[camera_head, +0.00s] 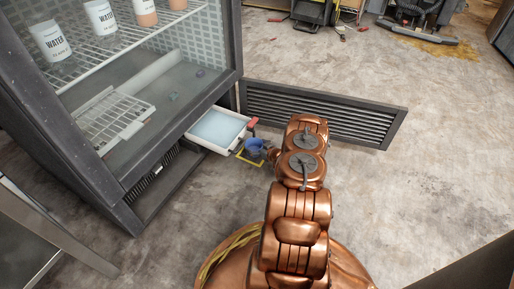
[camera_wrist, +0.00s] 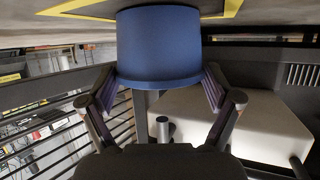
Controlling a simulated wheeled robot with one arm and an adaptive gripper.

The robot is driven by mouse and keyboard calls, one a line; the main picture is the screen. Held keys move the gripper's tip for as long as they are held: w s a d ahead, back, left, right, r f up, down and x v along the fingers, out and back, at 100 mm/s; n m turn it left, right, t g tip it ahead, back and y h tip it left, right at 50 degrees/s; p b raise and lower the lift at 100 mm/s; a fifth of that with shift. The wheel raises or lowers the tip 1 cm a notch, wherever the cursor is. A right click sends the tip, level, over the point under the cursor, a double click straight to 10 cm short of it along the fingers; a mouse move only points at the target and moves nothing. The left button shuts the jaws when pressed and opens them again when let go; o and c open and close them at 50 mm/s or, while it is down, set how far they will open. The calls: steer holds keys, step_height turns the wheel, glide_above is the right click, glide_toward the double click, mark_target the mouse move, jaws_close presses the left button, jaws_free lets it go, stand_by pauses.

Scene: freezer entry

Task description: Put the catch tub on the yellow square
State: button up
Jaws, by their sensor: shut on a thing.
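The catch tub is a small blue tub (camera_head: 254,146) at the low front of the freezer cabinet. In the wrist view the blue tub (camera_wrist: 160,45) sits between the two fingers of my gripper (camera_wrist: 162,82), which is shut on it. The yellow square (camera_head: 246,161) is a yellow outline on the floor, partly hidden by the tub and my arm. Its border also shows at the top of the wrist view (camera_wrist: 233,8), around the tub's far end. The tub appears over the square; I cannot tell whether it touches the floor.
A white drip tray (camera_head: 197,137) with a pale blue surface sticks out beside the tub, with a red part (camera_head: 252,123) at its corner. A dark louvred panel (camera_head: 320,108) lies on the floor behind. The freezer cabinet (camera_head: 180,105) stands left. Concrete floor (camera_head: 430,170) is clear to the right.

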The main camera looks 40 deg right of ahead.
steer(key=shift+f, duration=0.1)
steer(key=o, duration=0.7)
steer(key=shift+c, duration=0.2)
